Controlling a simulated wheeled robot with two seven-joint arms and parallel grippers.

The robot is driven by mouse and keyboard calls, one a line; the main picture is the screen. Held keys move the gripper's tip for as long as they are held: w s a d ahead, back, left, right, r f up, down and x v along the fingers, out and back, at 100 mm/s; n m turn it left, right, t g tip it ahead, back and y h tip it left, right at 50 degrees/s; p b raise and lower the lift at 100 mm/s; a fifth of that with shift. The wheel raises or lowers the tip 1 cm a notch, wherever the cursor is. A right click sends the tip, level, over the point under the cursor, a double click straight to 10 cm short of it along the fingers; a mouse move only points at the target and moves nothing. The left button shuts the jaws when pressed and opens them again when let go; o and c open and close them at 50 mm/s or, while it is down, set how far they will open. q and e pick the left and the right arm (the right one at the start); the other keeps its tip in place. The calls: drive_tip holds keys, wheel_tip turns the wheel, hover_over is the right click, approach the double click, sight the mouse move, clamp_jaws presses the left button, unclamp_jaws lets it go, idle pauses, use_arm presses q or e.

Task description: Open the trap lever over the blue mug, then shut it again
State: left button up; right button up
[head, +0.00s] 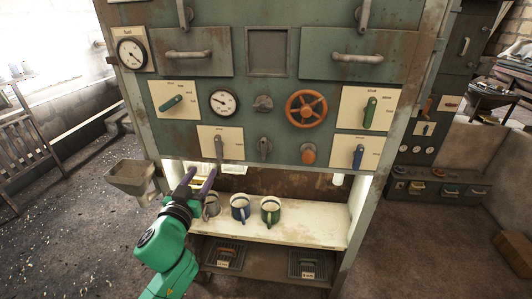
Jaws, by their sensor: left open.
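A blue mug (240,208) stands upright on the pale shelf (315,228), between a grey mug (212,205) and a green mug (270,212). A grey lever (218,147) on a cream plate hangs from the panel above the mugs, a little left of the blue one. Its label is too small to read. My left gripper (200,179) is open and empty, its purple fingers pointing up below this lever and apart from it. My right gripper is not in view.
The green panel also carries a green lever (172,102), an orange handwheel (306,108), a grey knob (264,148), an orange knob (308,153) and a blue-handled lever (358,156). A metal hopper (132,176) stands left of my gripper. The shelf's right part is clear.

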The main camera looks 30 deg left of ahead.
use_arm(q)
drive_tip(key=p, duration=0.2)
approach(217, 146)
drive_tip(key=x, duration=0.8)
drive_tip(key=shift+w, duration=0.35)
drive_tip(key=shift+w+a, duration=0.2)
drive_tip(key=shift+w, duration=0.15)
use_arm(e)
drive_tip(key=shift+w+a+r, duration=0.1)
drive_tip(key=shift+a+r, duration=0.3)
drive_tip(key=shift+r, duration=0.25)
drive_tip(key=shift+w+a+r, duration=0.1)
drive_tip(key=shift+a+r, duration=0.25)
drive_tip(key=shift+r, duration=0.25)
use_arm(q)
clamp_jaws()
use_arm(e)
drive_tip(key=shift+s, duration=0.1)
